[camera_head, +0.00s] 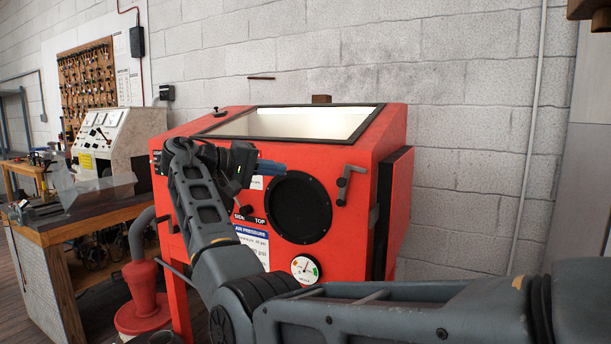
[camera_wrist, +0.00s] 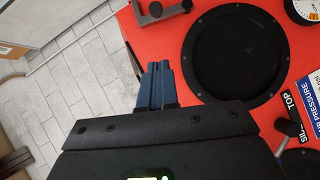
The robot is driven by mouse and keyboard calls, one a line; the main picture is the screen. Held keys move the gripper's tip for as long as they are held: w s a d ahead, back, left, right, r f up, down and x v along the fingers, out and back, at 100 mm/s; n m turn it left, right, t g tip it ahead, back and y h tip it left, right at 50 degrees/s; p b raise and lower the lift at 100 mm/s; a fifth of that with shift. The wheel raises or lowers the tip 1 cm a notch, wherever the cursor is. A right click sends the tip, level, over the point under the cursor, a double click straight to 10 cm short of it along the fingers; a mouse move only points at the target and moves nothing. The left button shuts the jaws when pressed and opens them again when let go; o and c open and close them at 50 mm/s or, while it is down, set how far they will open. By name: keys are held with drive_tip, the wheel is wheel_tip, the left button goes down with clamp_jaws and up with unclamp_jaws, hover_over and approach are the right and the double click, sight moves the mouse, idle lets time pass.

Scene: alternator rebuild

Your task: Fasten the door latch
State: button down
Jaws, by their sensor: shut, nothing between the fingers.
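The red cabinet (camera_head: 330,257) stands in the middle of the head view. A dark grey crank-shaped latch handle (camera_head: 347,184) is on its front face near the right edge, and a similar handle (camera_wrist: 150,12) shows at the top of the wrist view. The fingers (camera_wrist: 160,85) are together and empty in the wrist view.
A round black port (camera_head: 299,208) and a pressure gauge (camera_head: 305,269) are on the cabinet front. A sloped window (camera_head: 290,122) tops it. A workbench (camera_head: 85,215) stands left, beside a red vacuum-like unit (camera_head: 142,300).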

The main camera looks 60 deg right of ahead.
drive_tip(key=shift+s+a+f+p+x, duration=0.15)
drive_tip(key=shift+s+a+p+x, duration=0.35)
drive_tip(key=shift+x, duration=1.6)
drive_tip(key=shift+s+f+p+x, duration=0.1)
drive_tip(key=shift+s+p+x, duration=0.45)
drive_tip(key=shift+x, duration=1.5)
drive_tip(key=shift+s+a+f+p+x, duration=0.2)
drive_tip(key=shift+p+x, duration=0.65)
drive_tip(key=shift+x, duration=1.25)
drive_tip(key=shift+d, duration=0.1)
